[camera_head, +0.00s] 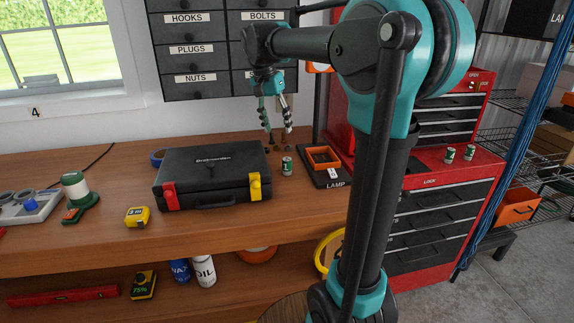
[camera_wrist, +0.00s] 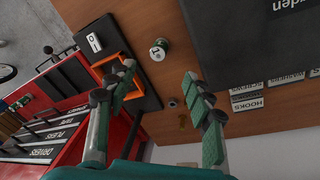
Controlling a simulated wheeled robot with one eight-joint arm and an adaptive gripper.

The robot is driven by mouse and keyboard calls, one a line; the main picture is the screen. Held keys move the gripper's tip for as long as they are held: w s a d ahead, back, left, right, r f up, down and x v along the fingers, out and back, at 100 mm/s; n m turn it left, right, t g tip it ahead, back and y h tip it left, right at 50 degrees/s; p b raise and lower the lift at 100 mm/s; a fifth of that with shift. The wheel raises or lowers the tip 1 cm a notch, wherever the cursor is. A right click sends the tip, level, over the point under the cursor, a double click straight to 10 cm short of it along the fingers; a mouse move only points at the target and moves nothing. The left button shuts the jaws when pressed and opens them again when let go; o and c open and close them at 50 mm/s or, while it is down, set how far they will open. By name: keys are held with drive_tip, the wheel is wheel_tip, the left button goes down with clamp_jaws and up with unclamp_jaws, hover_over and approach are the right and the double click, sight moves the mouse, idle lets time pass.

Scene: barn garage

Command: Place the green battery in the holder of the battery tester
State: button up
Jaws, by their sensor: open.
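A green battery (camera_head: 287,166) stands upright on the wooden bench, just right of the black case. In the wrist view the battery (camera_wrist: 160,50) is seen end-on, beyond the gap between my fingertips. Right of it in the head view lies a black plate with an orange-framed holder (camera_head: 323,158), apparently the battery tester.
A black case (camera_head: 212,180) lies close left of the battery. Small dark pieces (camera_head: 280,143) sit behind it. A red tool cabinet (camera_head: 440,195) with two more batteries (camera_head: 459,154) stands at right. Drawers (camera_head: 192,55) hang behind my gripper. A tape measure (camera_head: 137,217) is at front left.

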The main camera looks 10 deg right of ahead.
drive_tip(key=a+r+m+h, duration=0.2)
drive_tip(key=a+m, duration=0.1)
drive_tip(key=m, duration=0.5)
approach(287, 159)
drive_tip(key=shift+t, duration=0.4)
drive_tip(key=x, duration=0.5)
drive_tip(key=shift+s+a+f, duration=0.15)
drive_tip(key=shift+s+a, duration=0.15)
drive_tip(key=shift+a, duration=0.05)
drive_tip(key=shift+d+x, duration=0.15)
drive_tip(key=shift+x, duration=1.2)
drive_tip(key=shift+d+x, duration=0.2)
drive_tip(key=shift+x, duration=1.1)
clamp_jaws()
